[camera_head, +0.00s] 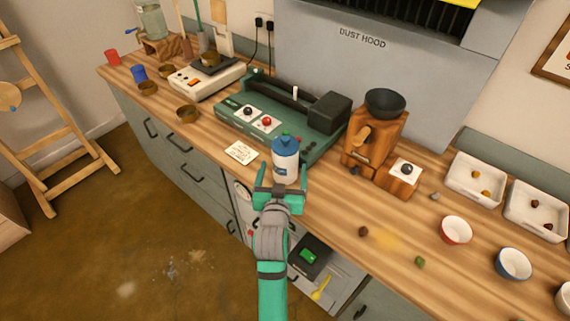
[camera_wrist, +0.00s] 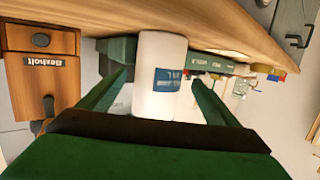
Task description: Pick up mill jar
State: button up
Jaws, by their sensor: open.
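The mill jar (camera_head: 285,166) is a white cylinder with a blue lid and a blue label. It stands upright near the front edge of the wooden counter (camera_head: 330,213), just in front of a green machine (camera_head: 318,140). My gripper (camera_head: 281,184) is open at the near side of the jar, one finger toward each side. In the wrist view, the white jar (camera_wrist: 160,75) with its blue label appears between the two green fingertips (camera_wrist: 158,80), with a small gap on each side. I cannot tell how far the fingers reach around it.
A wooden grinder (camera_head: 372,145) stands to the right of the jar, and a white card (camera_head: 241,152) lies to its left. A red bowl (camera_head: 456,230), a blue bowl (camera_head: 513,263) and white trays (camera_head: 474,179) are farther right. An open drawer (camera_head: 318,262) is below the counter.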

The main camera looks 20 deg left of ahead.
jog(key=shift+x, duration=1.2)
jog(key=shift+d, duration=0.15)
jog(key=c, duration=1.5)
jog(key=shift+r, duration=0.2)
